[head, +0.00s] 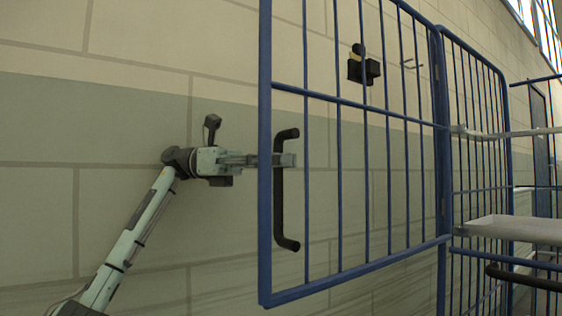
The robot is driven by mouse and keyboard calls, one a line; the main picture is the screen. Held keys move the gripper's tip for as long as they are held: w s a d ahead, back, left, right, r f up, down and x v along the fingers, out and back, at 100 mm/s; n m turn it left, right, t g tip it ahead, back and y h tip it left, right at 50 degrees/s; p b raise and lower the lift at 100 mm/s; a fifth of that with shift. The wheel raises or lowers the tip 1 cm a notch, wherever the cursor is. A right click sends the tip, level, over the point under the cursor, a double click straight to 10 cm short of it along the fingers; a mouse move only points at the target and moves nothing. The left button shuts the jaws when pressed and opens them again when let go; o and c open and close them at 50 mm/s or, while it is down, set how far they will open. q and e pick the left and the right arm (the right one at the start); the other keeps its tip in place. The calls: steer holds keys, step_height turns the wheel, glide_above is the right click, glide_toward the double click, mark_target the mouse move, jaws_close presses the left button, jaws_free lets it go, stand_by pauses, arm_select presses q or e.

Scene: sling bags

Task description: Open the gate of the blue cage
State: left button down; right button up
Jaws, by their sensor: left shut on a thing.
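The gate (339,205) of the blue cage is a panel of blue bars in the middle of the head view. It meets the blue cage (470,180) at an upright post on its right side. A black handle (287,230) is fixed upright near the gate's left edge. My left gripper (285,160) reaches in from the left, behind the gate's left frame bar, and is shut on the handle at its upper part. The frame bar hides part of the fingers. My right gripper is not in view.
A grey shelf (520,229) and a black bar (525,279) are at the cage on the right. A black box-shaped fitting (363,68) shows through the gate's upper bars. A tiled wall (100,120) stands behind, with a dark door (541,140) far right.

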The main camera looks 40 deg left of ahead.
mark_target(279, 102)
arm_select(q)
steer(key=shift+s, duration=0.15)
steer(key=c, duration=1.5)
jaws_free()
steer(key=shift+s+a, duration=0.1)
steer(key=shift+r, duration=0.1)
steer(key=r, duration=0.7)
steer(key=shift+w+a+r, duration=0.15)
steer(key=shift+w+a, duration=0.05)
steer(key=shift+a, duration=0.2)
steer(key=shift+s+d+r, duration=0.1)
steer(key=shift+d+r, duration=0.1)
steer(key=shift+r, duration=0.45)
steer(key=shift+d+r, duration=0.15)
steer(key=shift+r, duration=0.45)
steer(key=shift+d+r, duration=0.1)
